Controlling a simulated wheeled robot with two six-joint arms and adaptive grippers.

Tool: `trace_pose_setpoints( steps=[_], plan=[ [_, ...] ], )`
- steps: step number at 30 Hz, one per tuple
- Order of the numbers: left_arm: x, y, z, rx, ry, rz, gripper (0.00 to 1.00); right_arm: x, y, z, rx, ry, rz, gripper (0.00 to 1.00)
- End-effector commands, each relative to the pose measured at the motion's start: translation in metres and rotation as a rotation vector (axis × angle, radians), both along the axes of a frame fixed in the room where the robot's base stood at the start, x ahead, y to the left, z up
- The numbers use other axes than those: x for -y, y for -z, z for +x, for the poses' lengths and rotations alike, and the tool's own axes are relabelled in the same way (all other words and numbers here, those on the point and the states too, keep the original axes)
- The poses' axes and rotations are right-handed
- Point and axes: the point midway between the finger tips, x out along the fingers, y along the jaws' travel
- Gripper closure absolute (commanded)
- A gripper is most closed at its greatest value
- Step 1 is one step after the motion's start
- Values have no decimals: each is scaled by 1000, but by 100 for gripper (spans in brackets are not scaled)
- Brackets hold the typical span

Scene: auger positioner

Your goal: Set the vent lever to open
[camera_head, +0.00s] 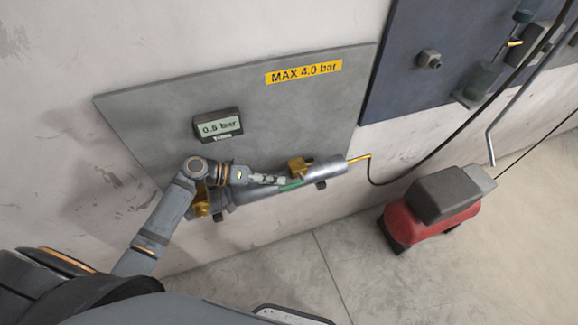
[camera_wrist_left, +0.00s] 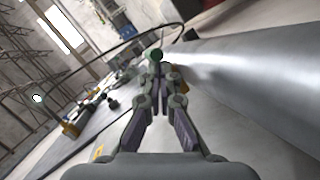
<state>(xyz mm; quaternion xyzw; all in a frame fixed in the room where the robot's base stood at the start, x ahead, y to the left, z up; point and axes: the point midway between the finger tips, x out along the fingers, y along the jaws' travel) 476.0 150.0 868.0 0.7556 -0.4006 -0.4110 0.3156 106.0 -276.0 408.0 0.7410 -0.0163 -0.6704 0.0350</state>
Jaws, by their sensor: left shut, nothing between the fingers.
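A grey pipe (camera_head: 325,171) runs along the lower edge of a grey wall panel, held by yellow fittings. A green part (camera_head: 291,186), probably the vent lever's handle, shows against the pipe just right of my left gripper (camera_head: 282,181). In the left wrist view a dark green knob (camera_wrist_left: 157,54) stands just beyond the left gripper's fingertips (camera_wrist_left: 159,76). The fingers are shut with nothing between them. I cannot tell whether they touch the knob. The lever's pivot and its exact angle are hidden. The pipe (camera_wrist_left: 250,75) passes close on the right there. My right gripper is not in view.
The wall panel (camera_head: 150,115) bears a small pressure display (camera_head: 218,125) and a yellow "MAX 4.0 bar" label (camera_head: 303,72). Yellow fittings (camera_head: 299,166) stick out from the pipe. A red and grey machine (camera_head: 432,215) stands on the floor at right, with hoses above it.

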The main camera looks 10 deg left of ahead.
Motion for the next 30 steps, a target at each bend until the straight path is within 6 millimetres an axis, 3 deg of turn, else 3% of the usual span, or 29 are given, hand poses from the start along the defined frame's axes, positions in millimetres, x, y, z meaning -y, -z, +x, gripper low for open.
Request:
trace_pose_setpoints(
  steps=[20, 30],
  plan=[
    [0, 4, -1, -3, 1, 2, 100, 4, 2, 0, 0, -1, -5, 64],
    [-12, 13, -10, -9, 5, 6, 100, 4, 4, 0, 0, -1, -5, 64]
  ],
)
